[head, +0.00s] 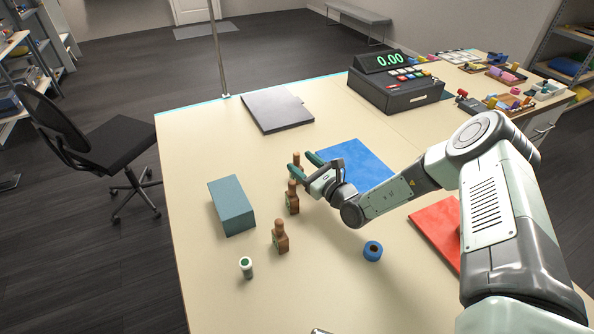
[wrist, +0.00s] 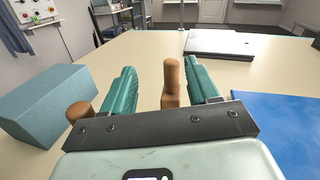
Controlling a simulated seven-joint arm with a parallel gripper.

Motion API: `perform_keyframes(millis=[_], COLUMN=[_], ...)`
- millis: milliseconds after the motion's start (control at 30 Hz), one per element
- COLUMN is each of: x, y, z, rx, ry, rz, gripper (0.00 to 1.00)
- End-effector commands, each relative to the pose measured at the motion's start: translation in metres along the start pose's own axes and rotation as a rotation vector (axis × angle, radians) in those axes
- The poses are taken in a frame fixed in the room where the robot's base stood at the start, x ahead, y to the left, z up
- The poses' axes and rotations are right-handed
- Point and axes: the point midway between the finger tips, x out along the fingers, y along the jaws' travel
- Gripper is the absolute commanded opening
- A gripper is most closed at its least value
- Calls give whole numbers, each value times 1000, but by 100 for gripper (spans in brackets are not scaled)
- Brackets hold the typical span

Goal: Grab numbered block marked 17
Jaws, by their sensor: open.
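Three brown wooden blocks with rounded knob tops stand in a row on the table: a near one (head: 281,240), a middle one (head: 292,202) and a far one (head: 297,159). I cannot read a number on any of them, so I cannot tell which is 17. My gripper (head: 305,164) is open beside the far block, whose lower part is hidden by a finger. In the wrist view one wooden block (wrist: 172,82) shows between the two green fingers (wrist: 160,82), nearer the right one. Another knob (wrist: 80,112) shows left of the left finger.
A blue-grey box (head: 232,206) stands left of the row. A grey flat case (head: 277,110) and cash register (head: 395,85) are behind.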

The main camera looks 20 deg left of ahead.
Motion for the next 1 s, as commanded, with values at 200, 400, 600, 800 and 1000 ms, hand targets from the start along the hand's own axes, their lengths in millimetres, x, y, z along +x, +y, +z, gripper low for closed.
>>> perform_keyframes(millis=[200,400,600,800,1000], x=[-6,6,29,58,68], y=[-1,-3,-5,-8,-10], z=[-47,-54,-56,-59,-60], rx=[120,132,131,130,131], ry=[38,45,44,44,45], rz=[-133,-149,-148,-147,-148], gripper=[60,60,60,60,60])
